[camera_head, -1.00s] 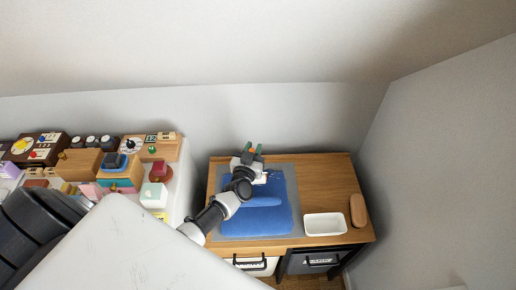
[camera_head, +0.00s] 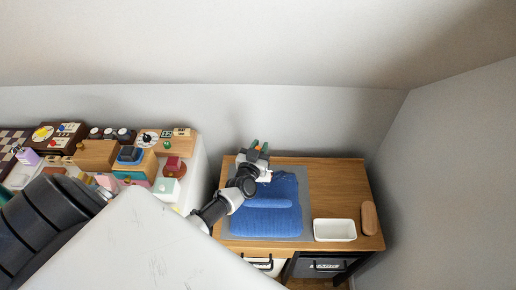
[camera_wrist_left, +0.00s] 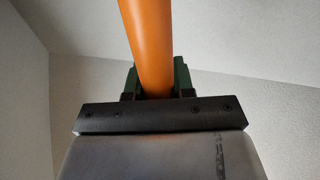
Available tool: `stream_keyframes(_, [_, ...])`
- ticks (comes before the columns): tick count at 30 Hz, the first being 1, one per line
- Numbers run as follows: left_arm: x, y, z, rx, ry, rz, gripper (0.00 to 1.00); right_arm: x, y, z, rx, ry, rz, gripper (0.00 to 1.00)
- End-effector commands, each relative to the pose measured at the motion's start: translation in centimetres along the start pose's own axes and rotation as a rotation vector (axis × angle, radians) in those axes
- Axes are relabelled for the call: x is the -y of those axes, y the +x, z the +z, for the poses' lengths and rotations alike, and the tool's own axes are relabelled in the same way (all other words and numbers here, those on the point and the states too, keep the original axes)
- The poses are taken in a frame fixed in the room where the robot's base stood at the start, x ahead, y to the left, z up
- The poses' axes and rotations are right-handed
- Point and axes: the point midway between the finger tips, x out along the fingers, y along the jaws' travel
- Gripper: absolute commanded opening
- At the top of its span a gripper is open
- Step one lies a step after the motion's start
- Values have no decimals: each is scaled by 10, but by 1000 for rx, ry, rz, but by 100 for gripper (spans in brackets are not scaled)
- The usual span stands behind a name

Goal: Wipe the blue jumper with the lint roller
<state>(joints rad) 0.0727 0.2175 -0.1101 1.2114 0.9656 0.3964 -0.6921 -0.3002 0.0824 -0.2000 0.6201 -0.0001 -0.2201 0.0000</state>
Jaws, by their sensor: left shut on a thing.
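The blue jumper (camera_head: 268,220) lies folded on a grey mat (camera_head: 304,224) on the wooden desk. My left gripper (camera_head: 258,148) is above the jumper's back left part, its dark green fingers pointing toward the wall. In the left wrist view the fingers (camera_wrist_left: 155,82) are shut on the orange handle (camera_wrist_left: 148,40) of the lint roller. In the head view a small whitish part (camera_head: 265,177), likely the roller's head, shows over the jumper's back edge. I cannot tell whether it touches the cloth. My right gripper is not in view.
A white tray (camera_head: 334,230) and a brown oblong object (camera_head: 369,218) stand right of the mat. A cluttered white table (camera_head: 192,178) with boxes and dials is at left. Walls close the back and right.

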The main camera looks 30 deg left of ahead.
Motion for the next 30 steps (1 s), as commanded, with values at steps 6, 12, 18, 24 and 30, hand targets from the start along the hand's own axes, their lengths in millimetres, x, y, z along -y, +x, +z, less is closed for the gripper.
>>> stream_keyframes(6, [-19,6,-1,1,-4,0,0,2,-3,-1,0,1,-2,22])
stream_keyframes(12, [-25,8,0,1,-1,0,0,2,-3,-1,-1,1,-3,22])
stream_keyframes(18, [-38,12,0,0,-3,1,0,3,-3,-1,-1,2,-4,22])
stream_keyframes(24, [-53,17,1,1,-2,1,0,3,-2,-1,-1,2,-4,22])
stream_keyframes(30, [-59,18,1,2,-3,1,0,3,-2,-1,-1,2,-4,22])
